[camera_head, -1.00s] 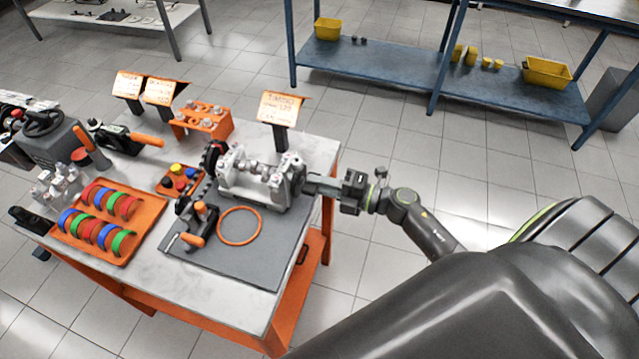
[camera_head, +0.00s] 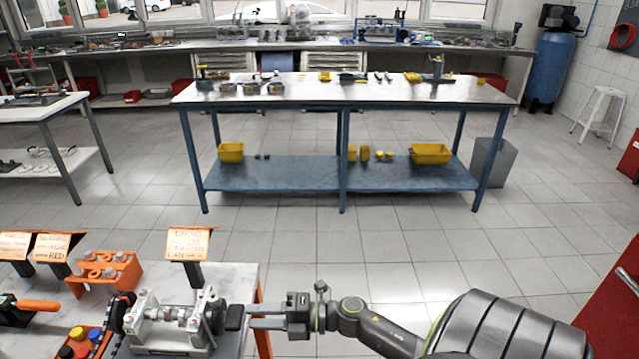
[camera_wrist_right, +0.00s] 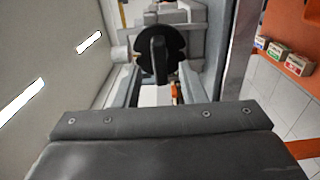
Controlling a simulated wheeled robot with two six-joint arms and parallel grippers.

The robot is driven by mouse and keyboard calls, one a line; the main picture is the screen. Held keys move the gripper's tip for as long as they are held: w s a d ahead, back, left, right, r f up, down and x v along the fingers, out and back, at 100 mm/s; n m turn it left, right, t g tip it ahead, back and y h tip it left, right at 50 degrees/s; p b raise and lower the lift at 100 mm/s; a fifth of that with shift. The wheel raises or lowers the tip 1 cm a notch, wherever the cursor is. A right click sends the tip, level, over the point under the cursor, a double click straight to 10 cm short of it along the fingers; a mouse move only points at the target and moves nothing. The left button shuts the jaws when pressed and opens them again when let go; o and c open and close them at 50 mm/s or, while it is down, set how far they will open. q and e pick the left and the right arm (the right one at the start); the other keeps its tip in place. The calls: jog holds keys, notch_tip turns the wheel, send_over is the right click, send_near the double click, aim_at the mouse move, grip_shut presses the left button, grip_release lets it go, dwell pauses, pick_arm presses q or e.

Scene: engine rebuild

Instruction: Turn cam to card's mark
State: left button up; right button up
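The grey engine block fixture (camera_head: 172,326) with the cam stands on the table at lower left in the head view. A black knob (camera_head: 233,317) sticks out from its right end; in the right wrist view the black round part with its upright grip (camera_wrist_right: 160,55) is straight ahead. My right gripper (camera_head: 250,316) points left at the knob, its fingertips just beside it. In the wrist view its fingers (camera_wrist_right: 160,82) are apart, with a gap between them. An orange timing card (camera_head: 188,244) stands behind the block; its small writing is not fully legible. My left gripper is not in view.
Two more orange cards (camera_head: 52,246), an orange rack (camera_head: 103,271) and colored caps (camera_head: 80,345) are left of the block. The table's right edge is close under my gripper. A blue bench (camera_head: 340,92) stands beyond open floor.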

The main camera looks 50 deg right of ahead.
jog(key=b+v, duration=0.2)
jog(key=v, duration=1.1)
jog(key=shift+s+d+b, duration=0.2)
jog(key=shift+s+b, duration=0.05)
jog(key=shift+b, duration=0.1)
jog(key=d+f+m+t+h, duration=0.1)
jog(key=d+f+m+h, duration=0.45)
jog(key=f, duration=0.25)
jog(key=d+f+m+t+h, duration=0.1)
jog(key=d+f+m+h, duration=0.3)
jog(key=f+m, duration=0.3)
jog(key=s+f+m+g+h, duration=0.2)
jog(key=s+f+m+g, duration=0.15)
jog(key=f, duration=0.55)
jog(key=s+f+m+g+h, duration=0.2)
jog(key=s+f+m+h, duration=0.15)
jog(key=f, duration=0.55)
jog(key=s+a+f+m+g+y, duration=0.1)
jog(key=s+a+f+m+g, duration=0.2)
jog(key=s+a+f, duration=0.5)
jog(key=s+a+f+m+g+y, duration=0.1)
jog(key=s+a+f+m+g, duration=0.3)
jog(key=s+a+f, duration=0.3)
jog(key=s+a+g, duration=0.1)
jog(key=s, duration=0.4)
jog(key=shift+s+f+g, duration=0.15)
jog(key=shift+f+g, duration=0.2)
jog(key=shift+f, duration=0.05)
